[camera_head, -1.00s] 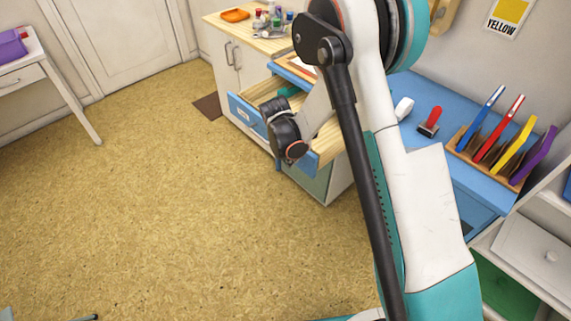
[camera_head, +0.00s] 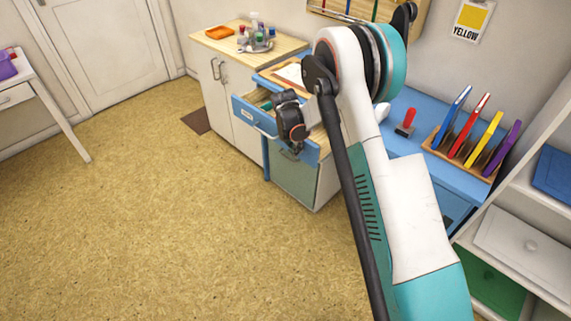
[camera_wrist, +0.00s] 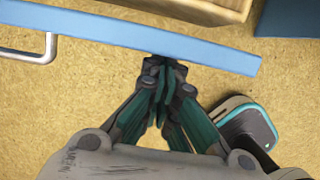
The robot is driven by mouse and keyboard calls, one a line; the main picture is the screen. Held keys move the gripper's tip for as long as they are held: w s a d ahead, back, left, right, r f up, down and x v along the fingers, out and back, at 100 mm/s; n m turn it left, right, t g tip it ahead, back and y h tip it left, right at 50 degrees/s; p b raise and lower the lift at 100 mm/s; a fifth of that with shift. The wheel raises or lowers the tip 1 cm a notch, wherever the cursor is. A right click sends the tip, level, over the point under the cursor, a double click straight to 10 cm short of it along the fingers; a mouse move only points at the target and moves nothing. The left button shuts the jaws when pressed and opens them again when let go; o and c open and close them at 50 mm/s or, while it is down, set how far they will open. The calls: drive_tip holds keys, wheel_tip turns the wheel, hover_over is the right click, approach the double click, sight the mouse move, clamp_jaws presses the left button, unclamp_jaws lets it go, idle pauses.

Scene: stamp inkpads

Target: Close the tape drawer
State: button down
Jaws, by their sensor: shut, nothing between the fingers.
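The tape drawer stands open from the blue desk, and its blue front (camera_head: 252,119) with a pale label and a metal handle faces the room. My gripper (camera_head: 296,149) is at the right part of this front and hides some of it. In the wrist view, the blue front (camera_wrist: 100,28) crosses the top, with the handle (camera_wrist: 30,50) at the left. My gripper's fingertips (camera_wrist: 163,70) are together and empty, on the outer side of the front, right of the handle. They look very close to it or touching; I cannot tell which.
A blue desk (camera_head: 398,150) holds a red-handled stamp (camera_head: 406,122) and a rack with several coloured items. A white cabinet (camera_head: 228,95) with bottles and an orange tray (camera_head: 220,32) stands left of the drawer. White shelves (camera_head: 526,248) are at the right. The floor before the drawer is clear.

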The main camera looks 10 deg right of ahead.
drive_tip(key=w+d, duration=0.3)
drive_tip(key=d, duration=0.1)
drive_tip(key=w+d, duration=0.3)
drive_tip(key=d, duration=0.1)
drive_tip(key=w+d, duration=0.3)
drive_tip(key=d, duration=0.1)
drive_tip(key=shift+d, duration=0.15)
